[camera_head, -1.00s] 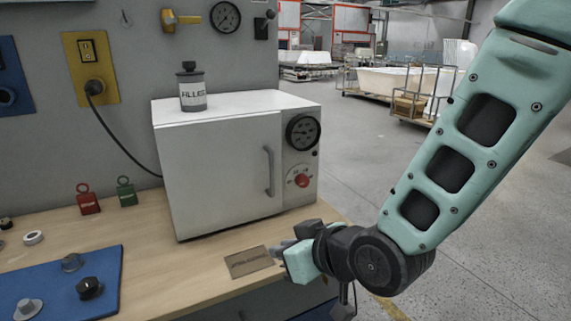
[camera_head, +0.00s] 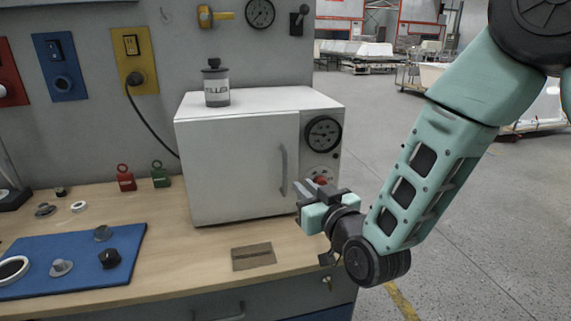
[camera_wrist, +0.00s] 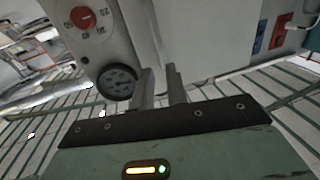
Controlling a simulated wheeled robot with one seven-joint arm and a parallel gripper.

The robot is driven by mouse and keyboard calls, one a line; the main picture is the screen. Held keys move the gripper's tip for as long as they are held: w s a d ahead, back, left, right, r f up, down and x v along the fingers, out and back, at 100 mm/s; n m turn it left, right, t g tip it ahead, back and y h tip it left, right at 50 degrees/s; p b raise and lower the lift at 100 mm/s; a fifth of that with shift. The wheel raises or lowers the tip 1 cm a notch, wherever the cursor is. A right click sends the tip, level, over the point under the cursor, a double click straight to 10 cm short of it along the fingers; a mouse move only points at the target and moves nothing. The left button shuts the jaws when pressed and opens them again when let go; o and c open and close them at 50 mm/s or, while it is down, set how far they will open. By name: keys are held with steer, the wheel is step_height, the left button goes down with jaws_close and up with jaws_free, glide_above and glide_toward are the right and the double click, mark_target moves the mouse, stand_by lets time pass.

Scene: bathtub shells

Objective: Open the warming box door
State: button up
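The warming box (camera_head: 240,105) is a white box on the wooden bench, and its front door (camera_head: 240,170) looks shut. The door's grey vertical bar handle (camera_head: 283,170) is at the door's right side. My gripper (camera_head: 302,188) is just right of the handle's lower end in the head view, in front of the control panel. In the wrist view my gripper (camera_wrist: 159,68) has its two fingers apart with a narrow gap, and nothing is clearly held between them. The door front (camera_wrist: 200,35) also shows there. I cannot tell whether a finger touches the handle.
A gauge (camera_head: 323,133) and a red knob (camera_head: 321,180) are on the box's right panel. A brown plate (camera_head: 253,257) and a blue mat (camera_head: 75,262) lie on the bench.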

mark_target(286, 170)
steer(key=p+x, duration=0.2)
steer(key=x, duration=0.8)
steer(key=shift+w+a, duration=0.1)
steer(key=shift+w, duration=0.1)
jaws_close()
